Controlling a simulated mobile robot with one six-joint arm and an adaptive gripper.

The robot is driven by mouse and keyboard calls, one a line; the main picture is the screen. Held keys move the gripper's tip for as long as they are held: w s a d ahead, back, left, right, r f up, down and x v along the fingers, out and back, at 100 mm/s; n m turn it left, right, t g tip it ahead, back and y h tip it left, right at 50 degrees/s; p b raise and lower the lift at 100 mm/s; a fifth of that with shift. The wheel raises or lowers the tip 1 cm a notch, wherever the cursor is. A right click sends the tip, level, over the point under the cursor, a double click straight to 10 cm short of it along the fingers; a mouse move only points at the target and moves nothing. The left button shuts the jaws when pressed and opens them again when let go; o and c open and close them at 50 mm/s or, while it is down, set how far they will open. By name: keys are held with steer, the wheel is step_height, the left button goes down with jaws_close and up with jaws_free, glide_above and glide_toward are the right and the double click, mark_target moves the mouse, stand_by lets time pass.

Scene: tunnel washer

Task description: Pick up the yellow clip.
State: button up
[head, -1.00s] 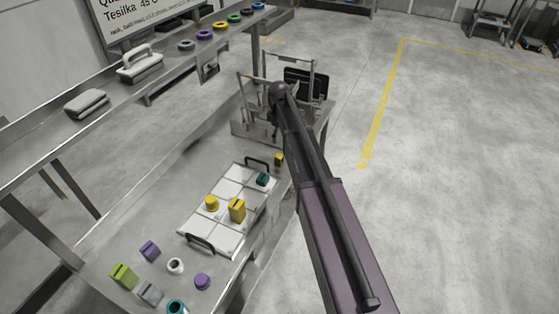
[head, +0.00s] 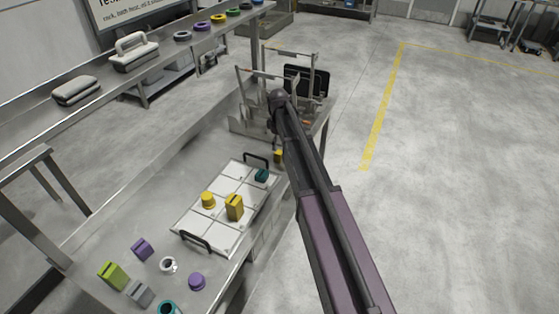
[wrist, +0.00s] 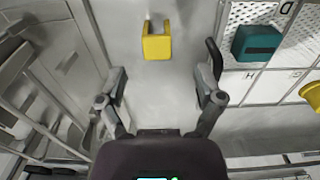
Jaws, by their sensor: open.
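The yellow clip (wrist: 157,45) is a small U-shaped piece on the bare grey bench top, at the top centre of the wrist view. In the head view the clip (head: 278,156) sits just beyond the tray's far right corner, partly covered by my arm. My gripper (wrist: 161,84) is open and empty, its two fingers spread wide. The clip lies ahead of the fingertips, roughly centred between them and apart from both. In the head view my arm hides the gripper.
A white gridded tray (head: 222,229) with black handles holds a teal block (head: 261,175), a yellow cylinder (head: 208,200) and a yellow block (head: 234,207). The teal block (wrist: 257,43) is right of the clip. A metal rack (head: 245,98) stands beyond. Several small pieces lie at the near end.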

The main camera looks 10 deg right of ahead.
mark_target(279, 152)
steer(key=shift+f+b, duration=0.9)
steer(key=shift+f, duration=0.3)
steer(key=shift+f, duration=0.2)
step_height(279, 152, down, 5)
steer(key=b, duration=0.5)
steer(key=shift+w, duration=0.15)
steer(key=shift+r, duration=0.1)
steer(key=c, duration=1)
